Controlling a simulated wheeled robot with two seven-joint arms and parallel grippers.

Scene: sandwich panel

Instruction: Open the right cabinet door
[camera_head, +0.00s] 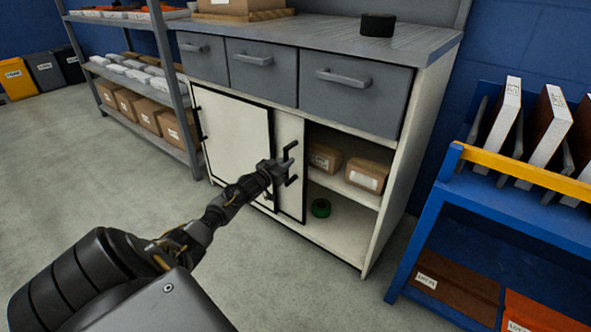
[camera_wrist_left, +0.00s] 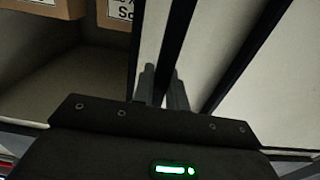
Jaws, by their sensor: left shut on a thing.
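The white cabinet stands in the middle of the head view, with its left door (camera_head: 232,135) closed. The right door (camera_head: 288,135) shows as a narrow white, black-edged panel beside the left door. The right compartment (camera_head: 337,218) is open to view. My left gripper (camera_head: 284,168) is at the right door. In the left wrist view, its fingers (camera_wrist_left: 162,88) are closed about a dark strip of the door, with a white panel beside it. I cannot tell whether that strip is edge or handle. My right gripper is not in view.
Grey drawers (camera_head: 355,90) are above. A blue rack (camera_head: 443,205) stands at right, a grey shelf unit (camera_head: 170,75) at left. The floor before the cabinet is clear.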

